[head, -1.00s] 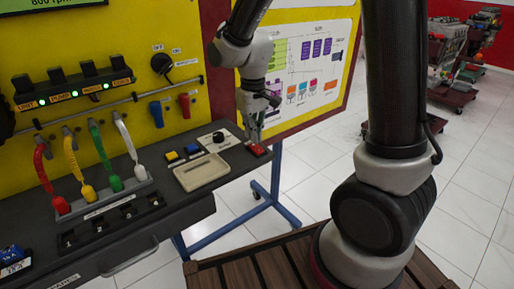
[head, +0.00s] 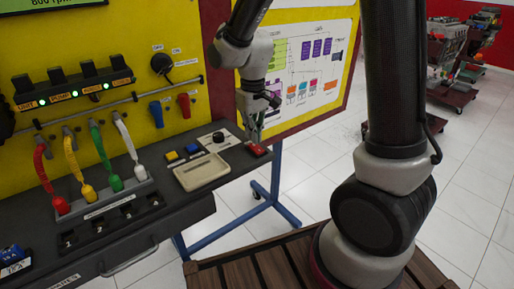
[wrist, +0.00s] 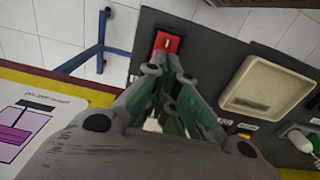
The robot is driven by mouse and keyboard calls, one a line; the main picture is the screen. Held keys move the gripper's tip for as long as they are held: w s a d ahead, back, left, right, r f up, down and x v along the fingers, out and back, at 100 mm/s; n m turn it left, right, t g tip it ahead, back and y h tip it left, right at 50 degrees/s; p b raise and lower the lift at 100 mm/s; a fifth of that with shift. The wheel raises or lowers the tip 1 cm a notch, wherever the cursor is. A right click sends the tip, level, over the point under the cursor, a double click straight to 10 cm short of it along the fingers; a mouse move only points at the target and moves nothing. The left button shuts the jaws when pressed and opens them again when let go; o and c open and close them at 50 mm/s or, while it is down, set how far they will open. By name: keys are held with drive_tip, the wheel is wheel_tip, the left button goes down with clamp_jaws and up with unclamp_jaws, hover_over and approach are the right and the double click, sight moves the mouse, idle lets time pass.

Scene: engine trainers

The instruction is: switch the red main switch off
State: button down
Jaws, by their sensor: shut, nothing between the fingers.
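The red main switch (head: 258,150) is a small red rocker at the right end of the grey console. In the wrist view the red rocker (wrist: 167,43) shows a small white mark and sits in a dark panel just beyond my fingertips. My gripper (head: 256,142) points down over the switch; its fingers (wrist: 166,68) are shut with nothing between them. The tips are at or just above the near edge of the switch; I cannot tell whether they touch it.
A beige tray (head: 203,172) and blue and yellow buttons (head: 172,156) are left of the switch. Coloured levers (head: 104,155) stand farther left. A black rotary knob (head: 161,63) is on the yellow panel. A diagram board (head: 300,60) stands behind my gripper.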

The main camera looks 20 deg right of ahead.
sight(254, 145)
drive_tip(key=shift+f, duration=1)
idle(0.4)
drive_tip(key=shift+r, duration=3.5)
